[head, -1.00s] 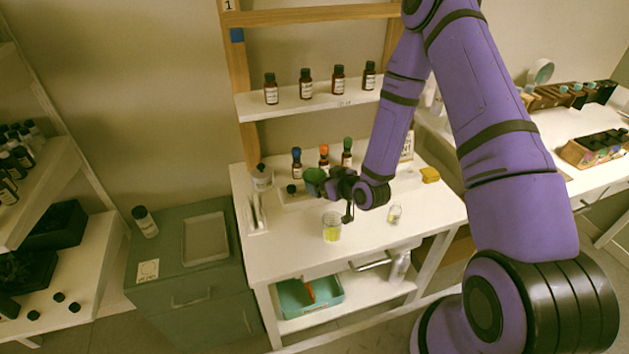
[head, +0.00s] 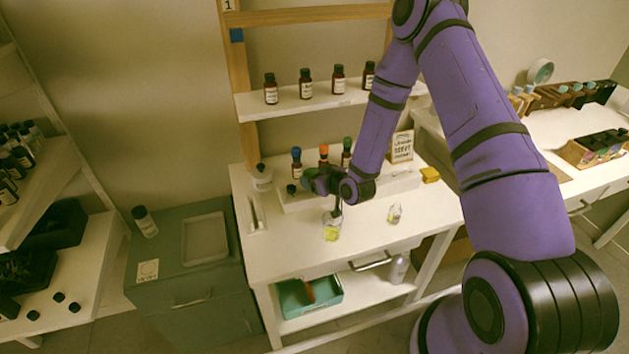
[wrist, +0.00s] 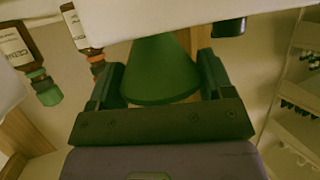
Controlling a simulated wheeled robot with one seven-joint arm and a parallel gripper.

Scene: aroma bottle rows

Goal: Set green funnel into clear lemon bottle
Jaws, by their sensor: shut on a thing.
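My gripper (wrist: 160,82) is shut on the green funnel (wrist: 160,65), which fills the space between the fingers in the wrist view. In the head view my gripper (head: 326,181) holds the funnel (head: 309,178) above the white table, left of my wrist. A small clear bottle (head: 394,214) with a yellowish label or content stands on the table to the right, apart from the funnel. I cannot read its label. A clear beaker-like vessel with yellow content (head: 332,232) stands just below my gripper, its top partly covered by my wrist.
Amber bottles with blue (head: 296,163), orange (head: 323,152) and green (head: 347,150) tops stand behind the gripper. A sign (head: 402,147) and a yellow block (head: 430,175) are at right. Several bottles line the shelf (head: 318,105) above. The table's front (head: 290,255) is clear.

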